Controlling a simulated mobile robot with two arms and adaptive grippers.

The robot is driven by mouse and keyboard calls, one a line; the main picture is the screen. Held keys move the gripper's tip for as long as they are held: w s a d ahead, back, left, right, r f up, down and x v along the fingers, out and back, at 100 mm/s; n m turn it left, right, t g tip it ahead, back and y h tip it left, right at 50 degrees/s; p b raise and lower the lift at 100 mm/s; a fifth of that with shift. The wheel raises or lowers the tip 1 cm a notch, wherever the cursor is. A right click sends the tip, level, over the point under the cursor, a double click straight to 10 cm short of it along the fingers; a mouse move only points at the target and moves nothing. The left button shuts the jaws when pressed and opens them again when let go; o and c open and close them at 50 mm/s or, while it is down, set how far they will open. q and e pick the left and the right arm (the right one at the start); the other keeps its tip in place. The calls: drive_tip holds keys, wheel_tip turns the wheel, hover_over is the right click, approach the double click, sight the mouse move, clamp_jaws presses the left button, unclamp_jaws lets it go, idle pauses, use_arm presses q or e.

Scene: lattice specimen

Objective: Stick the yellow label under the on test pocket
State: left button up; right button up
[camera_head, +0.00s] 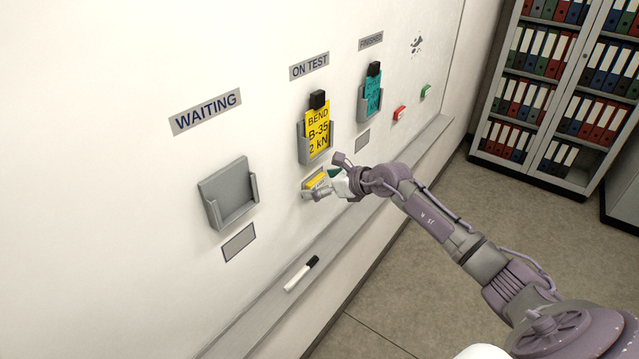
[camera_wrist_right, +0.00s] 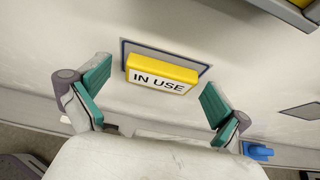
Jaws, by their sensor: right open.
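The yellow label (camera_wrist_right: 162,73) reads "IN USE" in the right wrist view. It lies against the grey, dark-edged patch on the board (camera_wrist_right: 133,48). In the head view the label (camera_head: 316,181) is below the on test pocket (camera_head: 316,152), which holds a yellow card (camera_head: 317,128) clipped with a black block. My right gripper (camera_head: 325,189) is at the label. In the wrist view its green-padded fingers (camera_wrist_right: 158,98) are apart on either side of the label, with gaps to both its ends. My left gripper is not in view.
The empty waiting pocket (camera_head: 229,195) has a grey patch (camera_head: 239,243) below it. The finished pocket (camera_head: 368,103) holds a teal card. Red (camera_head: 399,113) and green (camera_head: 425,91) blocks are on the board at right. A marker (camera_head: 301,274) lies on the ledge (camera_head: 262,320).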

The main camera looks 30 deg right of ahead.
sight(318, 184)
drive_tip(key=shift+s+d, duration=0.1)
drive_tip(key=shift+s+d+r+p, duration=0.2)
drive_tip(key=shift+s+r+p, duration=0.15)
drive_tip(key=shift+s+p, duration=0.15)
drive_tip(key=shift+p+v, duration=0.75)
drive_tip(key=shift+v, duration=1)
drive_tip(key=shift+s, duration=0.1)
drive_tip(key=v, duration=1.2)
